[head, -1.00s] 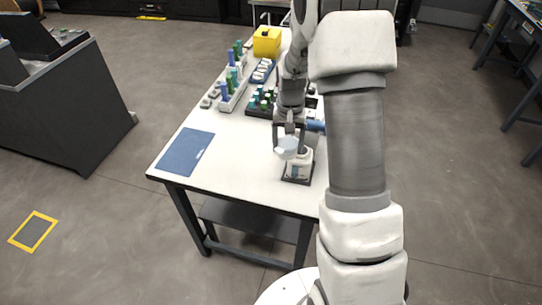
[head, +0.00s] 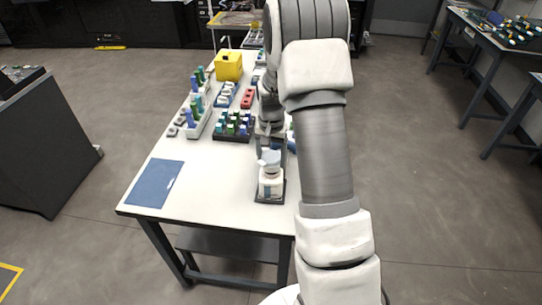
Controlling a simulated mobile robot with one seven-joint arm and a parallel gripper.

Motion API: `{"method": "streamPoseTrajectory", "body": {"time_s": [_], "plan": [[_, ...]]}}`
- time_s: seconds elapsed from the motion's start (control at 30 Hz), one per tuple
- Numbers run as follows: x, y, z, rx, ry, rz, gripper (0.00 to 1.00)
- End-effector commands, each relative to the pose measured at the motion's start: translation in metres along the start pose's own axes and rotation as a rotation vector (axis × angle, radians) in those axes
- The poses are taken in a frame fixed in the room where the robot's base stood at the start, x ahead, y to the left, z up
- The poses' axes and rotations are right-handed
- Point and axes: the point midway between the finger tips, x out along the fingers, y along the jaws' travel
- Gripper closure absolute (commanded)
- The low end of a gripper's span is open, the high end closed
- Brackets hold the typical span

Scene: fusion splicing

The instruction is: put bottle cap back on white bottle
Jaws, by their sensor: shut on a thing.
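The white bottle (head: 270,186) stands upright on a dark base near the front right of the table. My gripper (head: 270,154) is directly above the bottle, pointing down. It is shut on a pale bluish-white bottle cap (head: 271,158). The cap is over the bottle's top in this view. I cannot tell whether cap and bottle touch. My arm hides part of the table to the right.
The white table (head: 217,178) has a blue mat (head: 154,184) at its front left. A black rack (head: 234,126) of small vials stands behind the bottle. A white rack (head: 198,119) and a yellow box (head: 229,66) stand farther back. The tabletop left of the bottle is clear.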

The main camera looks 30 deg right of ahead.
Motion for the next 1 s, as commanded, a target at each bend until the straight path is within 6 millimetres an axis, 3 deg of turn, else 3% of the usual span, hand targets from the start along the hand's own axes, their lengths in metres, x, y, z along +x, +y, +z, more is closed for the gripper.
{"method": "streamPoseTrajectory", "body": {"time_s": [1.0], "plan": [[0.015, 0.000, 0.001, -0.002, 0.000, 0.000, 0.75]]}}
